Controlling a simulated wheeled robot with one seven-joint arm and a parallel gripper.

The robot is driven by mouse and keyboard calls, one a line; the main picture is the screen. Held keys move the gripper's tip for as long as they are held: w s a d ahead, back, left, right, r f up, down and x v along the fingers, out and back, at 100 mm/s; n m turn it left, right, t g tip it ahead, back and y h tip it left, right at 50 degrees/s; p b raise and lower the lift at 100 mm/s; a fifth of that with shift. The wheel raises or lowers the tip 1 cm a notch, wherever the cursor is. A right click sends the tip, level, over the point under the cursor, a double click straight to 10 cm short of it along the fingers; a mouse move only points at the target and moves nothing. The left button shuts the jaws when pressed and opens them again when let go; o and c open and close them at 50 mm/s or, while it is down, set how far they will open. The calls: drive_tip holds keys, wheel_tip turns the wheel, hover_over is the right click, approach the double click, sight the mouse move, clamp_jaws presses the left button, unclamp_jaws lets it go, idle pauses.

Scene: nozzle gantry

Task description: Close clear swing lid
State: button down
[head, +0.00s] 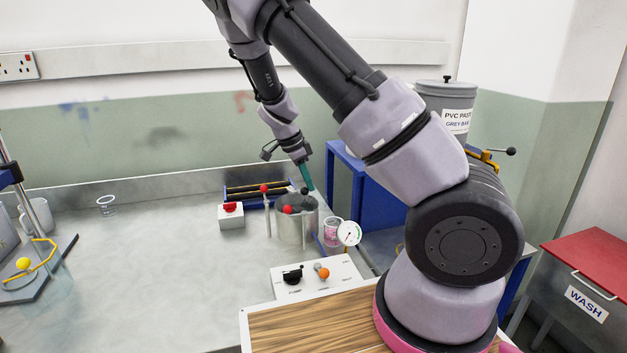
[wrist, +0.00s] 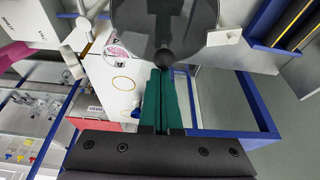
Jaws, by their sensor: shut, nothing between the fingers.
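A metal pot (head: 296,226) stands near the right end of the bench. A dark, see-through-looking round lid (wrist: 140,22) fills the top middle of the wrist view, with dark shapes showing through it. A black ball knob (wrist: 165,59) sits at its edge; the knob also shows above the pot in the head view (head: 304,191). I cannot tell how far the lid is swung over the pot. My gripper (wrist: 163,72) is shut and empty. Its teal fingertips (head: 309,187) point down beside the knob, touching it or very close; I cannot tell which.
A white switch box (head: 231,217), a blue rack (head: 252,192) and a dial gauge (head: 349,233) crowd around the pot. A control panel (head: 318,275) lies in front. A blue frame (head: 375,190) stands right. The bench's middle is clear; a yellow-handled, clear-sided fixture stands left.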

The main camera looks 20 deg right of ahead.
drive_tip(key=shift+s+a+m+g, duration=0.2)
drive_tip(key=shift+a+m+g, duration=0.1)
drive_tip(key=shift+a+m, duration=0.35)
drive_tip(key=shift+s+a, duration=0.15)
drive_tip(key=shift+a, duration=0.35)
